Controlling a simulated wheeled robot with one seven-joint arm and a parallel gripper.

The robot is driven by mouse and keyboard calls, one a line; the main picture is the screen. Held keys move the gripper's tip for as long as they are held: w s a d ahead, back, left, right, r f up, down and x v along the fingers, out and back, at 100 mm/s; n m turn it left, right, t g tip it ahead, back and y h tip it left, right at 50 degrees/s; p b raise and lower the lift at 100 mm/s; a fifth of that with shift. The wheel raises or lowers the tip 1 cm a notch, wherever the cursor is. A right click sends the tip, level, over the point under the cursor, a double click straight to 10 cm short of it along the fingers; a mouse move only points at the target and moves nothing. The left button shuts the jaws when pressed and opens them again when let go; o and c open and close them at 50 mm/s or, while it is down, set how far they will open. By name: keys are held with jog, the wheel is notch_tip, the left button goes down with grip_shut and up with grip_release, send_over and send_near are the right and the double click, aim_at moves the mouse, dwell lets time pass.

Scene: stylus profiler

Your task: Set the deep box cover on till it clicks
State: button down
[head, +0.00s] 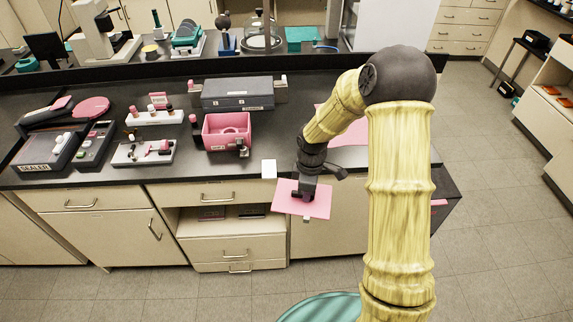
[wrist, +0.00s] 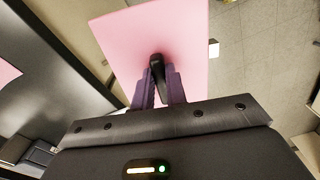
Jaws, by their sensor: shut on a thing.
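A flat pink cover (head: 314,205) hangs in front of the bench's front edge. My gripper (head: 304,193) is shut on its dark knob. In the wrist view the pink cover (wrist: 140,35) spreads beyond the fingers, and the black knob (wrist: 157,66) sits between the fingertips of my gripper (wrist: 158,85). A pink open-topped box (head: 228,130) stands on the bench to the left of my gripper, with a dark fitting at its front right corner. I see a round pink shape inside the box. The cover is well apart from the box.
A dark grey case (head: 238,93) stands behind the box. White racks (head: 143,152) with small pink parts and a sealer (head: 45,152) lie to the left. A pink sheet (head: 350,133) lies on the bench behind my arm. A small white block (head: 269,169) is at the front edge.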

aim_at(320, 193)
jog(key=d+f+m, duration=0.1)
jog(key=f+m, duration=0.1)
jog(key=m, duration=0.2)
jog(key=w+d+f+m, duration=0.1)
jog(key=d+f+m, duration=0.1)
jog(key=m, duration=0.2)
jog(key=w+d+f+m, duration=0.1)
jog(key=f+m, duration=0.1)
jog(key=m, duration=0.2)
jog(key=shift+w+d+f+m, duration=0.1)
jog(key=shift+d+f+m, duration=0.15)
jog(key=shift+m, duration=0.05)
jog(key=m, duration=0.1)
jog(key=d+f+m, duration=0.1)
jog(key=shift+w+f+m, duration=0.1)
jog(key=shift+w+m, duration=0.05)
jog(key=shift+m, duration=0.15)
